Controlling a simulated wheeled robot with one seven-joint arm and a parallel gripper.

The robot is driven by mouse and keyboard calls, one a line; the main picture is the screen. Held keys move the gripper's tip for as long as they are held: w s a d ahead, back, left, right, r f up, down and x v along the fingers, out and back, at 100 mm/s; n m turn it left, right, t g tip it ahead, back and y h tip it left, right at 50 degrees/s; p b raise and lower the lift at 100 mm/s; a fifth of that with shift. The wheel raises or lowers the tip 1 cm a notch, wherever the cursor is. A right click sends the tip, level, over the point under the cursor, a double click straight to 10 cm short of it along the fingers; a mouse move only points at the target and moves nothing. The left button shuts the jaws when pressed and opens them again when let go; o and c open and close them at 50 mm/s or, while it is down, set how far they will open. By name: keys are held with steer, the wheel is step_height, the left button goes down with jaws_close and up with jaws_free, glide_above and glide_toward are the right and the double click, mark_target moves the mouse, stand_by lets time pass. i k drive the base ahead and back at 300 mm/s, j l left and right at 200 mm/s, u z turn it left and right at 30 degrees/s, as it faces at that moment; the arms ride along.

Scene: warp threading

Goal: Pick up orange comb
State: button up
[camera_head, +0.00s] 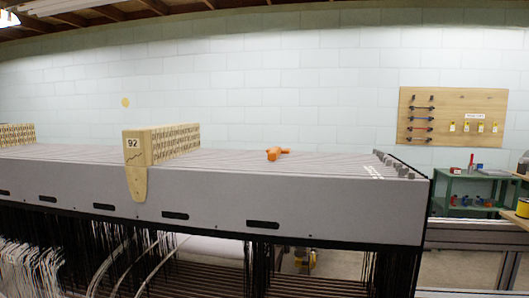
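A small orange object (276,154), which looks like the orange comb, lies on the flat grey top of the long loom frame (300,214). It is right of the wooden block marked 92 (138,148) and apart from it. Its teeth are too small to make out. Thin dark lines run along the top around it. My gripper is not in view.
Dark posts (393,165) stand at the right end of the loom top. Black and white threads hang below. A green cart (470,186) with small items stands at the right, below a wooden wall board (452,117). The top around the orange object is clear.

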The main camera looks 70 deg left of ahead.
mark_target(273, 153)
steer(key=k+j+u, duration=0.1)
steer(key=u, duration=0.25)
steer(key=j+u, duration=0.1)
steer(key=u, duration=0.3)
steer(key=k+j+u, duration=0.1)
steer(key=u, duration=1.15)
